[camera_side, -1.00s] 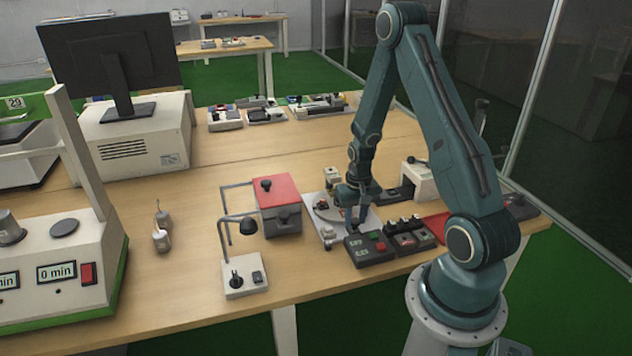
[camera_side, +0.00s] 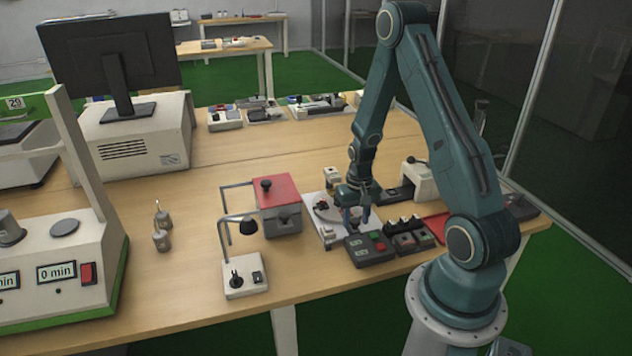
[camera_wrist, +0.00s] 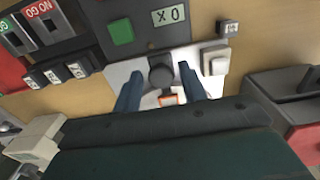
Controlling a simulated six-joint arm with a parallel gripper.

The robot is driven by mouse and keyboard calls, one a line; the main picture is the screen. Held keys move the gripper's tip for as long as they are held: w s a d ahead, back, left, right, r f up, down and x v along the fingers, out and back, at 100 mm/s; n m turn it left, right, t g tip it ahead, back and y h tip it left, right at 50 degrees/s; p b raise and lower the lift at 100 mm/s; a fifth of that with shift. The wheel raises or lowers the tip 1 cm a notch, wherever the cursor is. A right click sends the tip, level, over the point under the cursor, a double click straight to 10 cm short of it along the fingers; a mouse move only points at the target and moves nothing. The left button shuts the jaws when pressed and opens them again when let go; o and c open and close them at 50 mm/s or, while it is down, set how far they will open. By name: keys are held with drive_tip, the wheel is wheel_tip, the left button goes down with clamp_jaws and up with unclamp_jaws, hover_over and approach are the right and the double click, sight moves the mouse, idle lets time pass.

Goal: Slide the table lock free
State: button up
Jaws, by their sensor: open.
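A white plate (camera_side: 328,231) lies on the bench under my gripper (camera_side: 357,218). The fingers are open and apart, one on each side of the knob. I cannot tell how far above the plate their tips are. A small part with an orange edge (camera_wrist: 168,99) is close to the knob. No part is clearly marked as the table lock, and I cannot tell whether the knob belongs to it.
A red-topped grey box (camera_side: 278,205) stands to the left. A white device (camera_side: 420,182) is behind at right.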

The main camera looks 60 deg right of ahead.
sight(355, 221)
drive_tip(key=shift+r, duration=2.45)
drive_tip(key=shift+w, duration=0.1)
drive_tip(key=shift+w+a+r, duration=0.2)
drive_tip(key=shift+r, duration=0.35)
drive_tip(key=w+a+r+n+t+h, duration=0.1)
drive_tip(key=a+r+n, duration=0.1)
drive_tip(key=a+r, duration=0.5)
drive_tip(key=a+r+n+t, duration=0.15)
drive_tip(key=a+r, duration=0.25)
drive_tip(key=r, duration=0.5)
drive_tip(key=s+a+r+n+t+y, duration=0.1)
drive_tip(key=s+a+r+n+t, duration=0.2)
drive_tip(key=s+a+r, duration=0.7)
drive_tip(key=shift+s+a+r+n, duration=0.25)
drive_tip(key=shift+s+a+n, duration=0.5)
drive_tip(key=shift+a+n, duration=0.4)
drive_tip(key=shift+d, duration=0.1)
